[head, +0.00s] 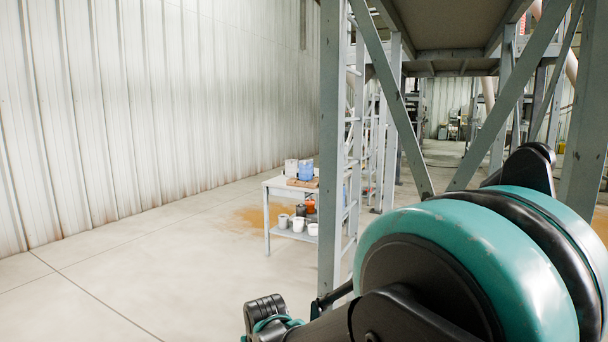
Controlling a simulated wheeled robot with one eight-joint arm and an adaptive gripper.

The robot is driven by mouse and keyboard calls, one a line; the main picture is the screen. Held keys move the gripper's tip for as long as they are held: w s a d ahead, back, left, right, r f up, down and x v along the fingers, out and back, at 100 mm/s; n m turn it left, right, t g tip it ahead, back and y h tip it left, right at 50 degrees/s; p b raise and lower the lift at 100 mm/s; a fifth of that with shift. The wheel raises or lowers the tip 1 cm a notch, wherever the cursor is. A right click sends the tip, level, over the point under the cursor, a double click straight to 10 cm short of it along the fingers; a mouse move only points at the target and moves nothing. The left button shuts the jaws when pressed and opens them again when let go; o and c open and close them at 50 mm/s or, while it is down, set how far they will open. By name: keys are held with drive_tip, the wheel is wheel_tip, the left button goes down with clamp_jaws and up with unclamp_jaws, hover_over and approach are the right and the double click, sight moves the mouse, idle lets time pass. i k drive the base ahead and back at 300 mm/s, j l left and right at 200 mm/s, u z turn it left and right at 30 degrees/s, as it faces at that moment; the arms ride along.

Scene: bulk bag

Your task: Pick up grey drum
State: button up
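A small grey drum-like container (283,221) stands on the lower shelf of a white table (267,215) in the head view, well beyond my arm. Another pale grey container (291,168) stands on the table top beside a blue one. They are small in the picture, so I cannot tell for sure which is the grey drum. My teal and black arm fills the lower right, with a smaller dark part of it at the bottom centre. I cannot make out any gripper fingers. Nothing held is visible.
A blue container (306,172) is on the table top; white pots (298,224) and an orange item (310,206) are on the lower shelf. A grey steel frame (331,150) with a ladder rises just right of the table. Open concrete floor (150,275) lies to the left, bounded by a corrugated wall.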

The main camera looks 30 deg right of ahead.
sight(291, 167)
drive_tip(key=i+l+u, duration=0.1)
drive_tip(key=i+u, duration=0.35)
drive_tip(key=i, duration=0.9)
drive_tip(key=i+z, duration=0.25)
drive_tip(key=i, duration=0.65)
drive_tip(key=i+j+z, duration=0.2)
drive_tip(key=i, duration=0.75)
drive_tip(key=i+z, duration=0.3)
drive_tip(key=i, duration=0.35)
drive_tip(key=i+j+z, duration=0.1)
drive_tip(key=i+z, duration=0.25)
drive_tip(key=i, duration=0.3)
drive_tip(key=i+l+z, duration=0.1)
drive_tip(key=i+z, duration=0.35)
drive_tip(key=i+j+z, duration=0.1)
drive_tip(key=i+z, duration=0.3)
drive_tip(key=i, duration=1)
drive_tip(key=i+l, duration=0.1)
drive_tip(key=i, duration=0.75)
drive_tip(key=j+u, duration=0.05)
